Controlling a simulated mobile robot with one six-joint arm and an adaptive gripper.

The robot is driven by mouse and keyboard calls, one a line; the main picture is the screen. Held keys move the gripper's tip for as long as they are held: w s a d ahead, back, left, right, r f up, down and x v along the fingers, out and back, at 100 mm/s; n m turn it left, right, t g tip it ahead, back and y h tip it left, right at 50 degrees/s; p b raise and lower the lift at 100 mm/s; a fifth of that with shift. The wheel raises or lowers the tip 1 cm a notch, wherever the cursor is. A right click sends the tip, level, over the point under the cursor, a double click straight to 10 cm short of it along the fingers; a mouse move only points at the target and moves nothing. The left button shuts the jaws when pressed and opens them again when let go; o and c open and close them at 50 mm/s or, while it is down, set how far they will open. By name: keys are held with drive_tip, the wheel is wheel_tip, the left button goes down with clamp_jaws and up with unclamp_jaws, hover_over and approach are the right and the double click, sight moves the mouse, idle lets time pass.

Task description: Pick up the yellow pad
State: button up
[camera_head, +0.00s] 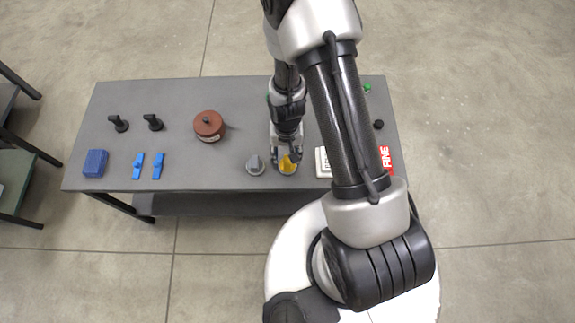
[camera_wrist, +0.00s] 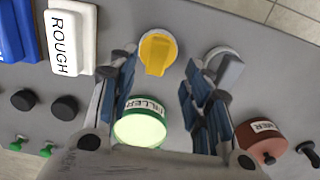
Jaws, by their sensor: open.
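The yellow pad (camera_head: 288,166) sits on the grey table near its front edge, a rounded piece with a raised grip; it also shows in the wrist view (camera_wrist: 157,54). My gripper (camera_head: 289,156) is above it, pointing down, with its jaws open. In the wrist view the fingertips (camera_wrist: 160,60) lie to the left and right of the yellow pad, with visible gaps. I cannot tell how far above the table they are. Nothing is held.
A grey pad (camera_wrist: 225,68) stands close beside the yellow one, near the right finger. A green-rimmed filler tin (camera_wrist: 140,126) shows between the fingers, and a white block marked ROUGH (camera_wrist: 70,38) is to the left. The brown tin (camera_head: 208,124) stands farther off.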

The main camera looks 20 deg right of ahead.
sight(287, 161)
drive_tip(key=shift+d+f+b, duration=0.15)
drive_tip(key=shift+f+b, duration=0.9)
drive_tip(key=shift+f, duration=1.7)
drive_tip(key=shift+r, duration=0.1)
clamp_jaws()
